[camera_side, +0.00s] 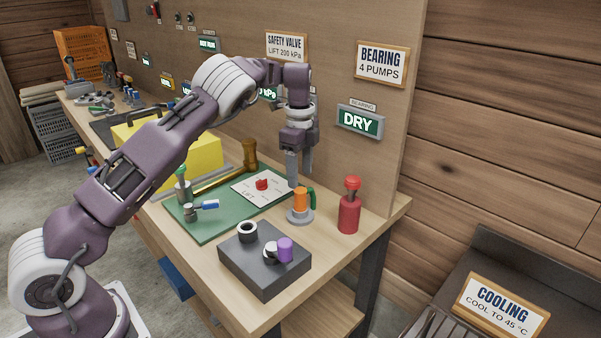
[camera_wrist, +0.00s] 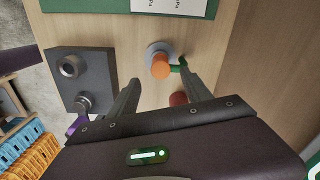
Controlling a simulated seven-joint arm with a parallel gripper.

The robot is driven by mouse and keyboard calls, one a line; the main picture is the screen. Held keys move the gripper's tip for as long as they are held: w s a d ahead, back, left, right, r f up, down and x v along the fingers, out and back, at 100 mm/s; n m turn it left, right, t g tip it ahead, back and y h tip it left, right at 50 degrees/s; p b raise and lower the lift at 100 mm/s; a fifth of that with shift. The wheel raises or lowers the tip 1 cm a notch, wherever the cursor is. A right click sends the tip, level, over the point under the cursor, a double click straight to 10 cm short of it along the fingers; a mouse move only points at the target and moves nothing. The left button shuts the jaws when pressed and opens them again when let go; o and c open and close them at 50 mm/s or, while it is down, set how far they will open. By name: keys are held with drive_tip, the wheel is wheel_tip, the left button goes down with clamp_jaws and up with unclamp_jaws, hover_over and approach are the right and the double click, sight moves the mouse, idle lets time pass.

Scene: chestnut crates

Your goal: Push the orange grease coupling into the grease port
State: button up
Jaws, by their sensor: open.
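The orange grease coupling (camera_side: 301,201) stands upright on a round grey base at the right of the bench, with a green piece curving beside it. It also shows in the wrist view (camera_wrist: 160,66). My gripper (camera_side: 298,181) points down just above and behind it, with its jaws open and empty. In the wrist view my gripper (camera_wrist: 163,80) has a finger on each side of the coupling's line. A dark block (camera_side: 262,268) nearby carries a black-and-white ring (camera_side: 247,231) and a silver fitting with a purple cap (camera_side: 285,249). I cannot tell which fitting is the grease port.
A red bottle-like pump (camera_side: 349,213) stands right of the coupling. A green mat (camera_side: 212,231) with a card, red piece and small valves lies left. The panel behind carries a BEARING sign (camera_side: 382,64) and a DRY display (camera_side: 359,121). The bench edge is near the block.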

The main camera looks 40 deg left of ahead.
sight(300, 190)
wheel_tip(300, 190, down, 8)
drive_tip(key=shift+r, duration=0.15)
clamp_jaws()
drive_tip(key=c, duration=0.7)
unclamp_jaws()
drive_tip(key=shift+w, duration=0.1)
clamp_jaws()
drive_tip(key=shift+r, duration=0.65)
idle(0.3)
